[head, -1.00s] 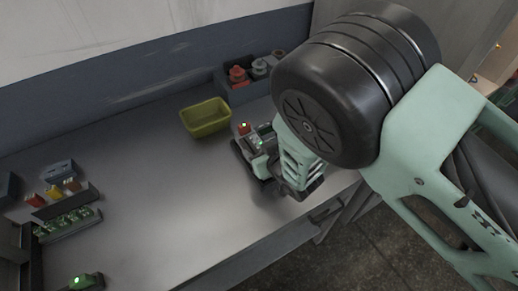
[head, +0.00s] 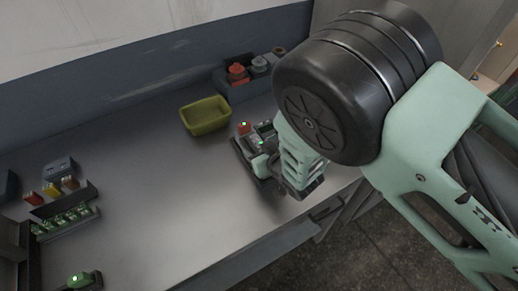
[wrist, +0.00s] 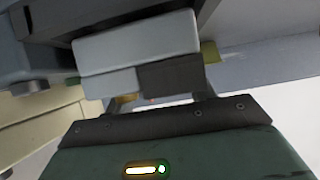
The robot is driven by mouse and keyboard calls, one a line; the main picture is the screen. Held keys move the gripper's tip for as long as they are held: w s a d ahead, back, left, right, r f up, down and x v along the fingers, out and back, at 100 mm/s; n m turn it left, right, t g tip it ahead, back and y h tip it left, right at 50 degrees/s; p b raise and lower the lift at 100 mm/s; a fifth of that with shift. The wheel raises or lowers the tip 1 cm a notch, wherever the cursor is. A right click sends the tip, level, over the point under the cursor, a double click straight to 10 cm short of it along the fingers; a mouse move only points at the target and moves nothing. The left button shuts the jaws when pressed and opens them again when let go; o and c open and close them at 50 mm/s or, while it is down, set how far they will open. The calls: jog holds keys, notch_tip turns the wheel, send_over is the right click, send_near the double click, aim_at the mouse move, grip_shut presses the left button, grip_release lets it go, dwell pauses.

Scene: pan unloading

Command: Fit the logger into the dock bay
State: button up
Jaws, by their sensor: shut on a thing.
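My gripper (head: 268,150) is shut on the logger (head: 264,129), a grey block with a small dark screen, at the right part of the bench. In the wrist view the logger (wrist: 135,50) is a pale grey block with a darker patch, between my fingers. The dock (head: 243,156) is a dark base under and around my gripper, with a red block bearing a green-lit lamp (head: 243,126) at its back. The logger is at the dock, low over or in its bay. My gripper hides the contact, so how deep it sits cannot be told.
A yellow-green tub (head: 206,117) stands just behind the dock. A dark blue bin (head: 246,85) with red and grey items is behind that. Racks with small coloured parts (head: 65,218) and a green-lit device (head: 84,281) are at the left. The middle of the bench is clear.

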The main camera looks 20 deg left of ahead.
jog(key=shift+f+b, duration=0.35)
dwell(0.3)
jog(key=o, duration=1.3)
jog(key=shift+w, duration=0.1)
jog(key=shift+w+d, duration=0.1)
jog(key=shift+d, duration=0.2)
jog(key=b+v, duration=0.1)
jog(key=v, duration=0.4)
jog(key=b+v, duration=0.2)
jog(key=v, duration=0.4)
jog(key=s+b+v, duration=0.1)
jog(key=b+v, duration=0.1)
jog(key=v, duration=0.4)
jog(key=shift+a, duration=0.35)
